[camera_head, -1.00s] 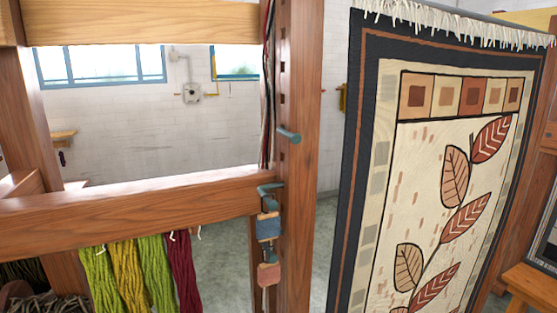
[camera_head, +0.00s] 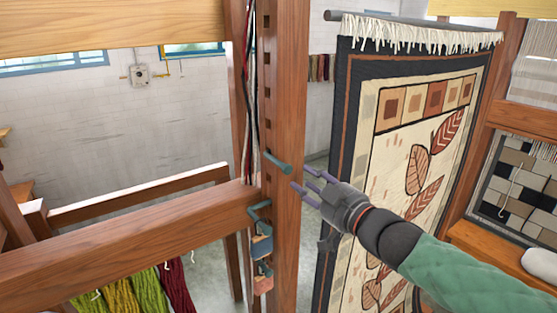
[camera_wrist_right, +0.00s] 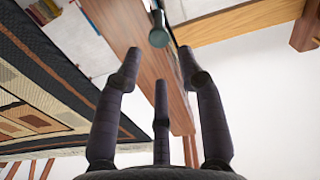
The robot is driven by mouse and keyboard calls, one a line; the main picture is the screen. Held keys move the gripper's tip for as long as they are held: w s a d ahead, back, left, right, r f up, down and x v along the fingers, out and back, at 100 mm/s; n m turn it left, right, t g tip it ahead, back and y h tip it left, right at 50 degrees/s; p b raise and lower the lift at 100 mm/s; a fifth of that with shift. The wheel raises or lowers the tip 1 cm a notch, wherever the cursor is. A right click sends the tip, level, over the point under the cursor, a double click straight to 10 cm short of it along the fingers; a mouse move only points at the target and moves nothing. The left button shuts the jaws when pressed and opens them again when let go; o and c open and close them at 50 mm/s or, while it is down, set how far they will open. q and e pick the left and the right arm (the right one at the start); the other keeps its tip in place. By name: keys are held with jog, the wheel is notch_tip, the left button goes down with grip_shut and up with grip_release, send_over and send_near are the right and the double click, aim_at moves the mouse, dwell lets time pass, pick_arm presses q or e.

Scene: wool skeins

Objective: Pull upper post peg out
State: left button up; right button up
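The upper peg (camera_head: 278,162) is a short blue-grey rod standing out of the wooden post (camera_head: 287,110). In the right wrist view the peg (camera_wrist_right: 158,37) shows end-on, beyond the fingertips and roughly between them. My right gripper (camera_head: 305,184) is just right of the post, close to the peg's free end and slightly below it in the picture. Its dark fingers are spread (camera_wrist_right: 160,70) and hold nothing. A lower peg (camera_head: 260,210) sits in the post further down. My left gripper is not in view.
Small blue and brown tags (camera_head: 262,250) hang below the lower peg. A horizontal beam (camera_head: 130,240) meets the post from the left, with yarn skeins (camera_head: 148,292) under it. A leaf-patterned rug (camera_head: 365,150) hangs behind my right arm.

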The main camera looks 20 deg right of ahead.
aim_at(289, 171)
jog(key=x, duration=1)
jog(key=shift+f+b, duration=0.15)
jog(key=shift+b, duration=0.2)
grip_shut()
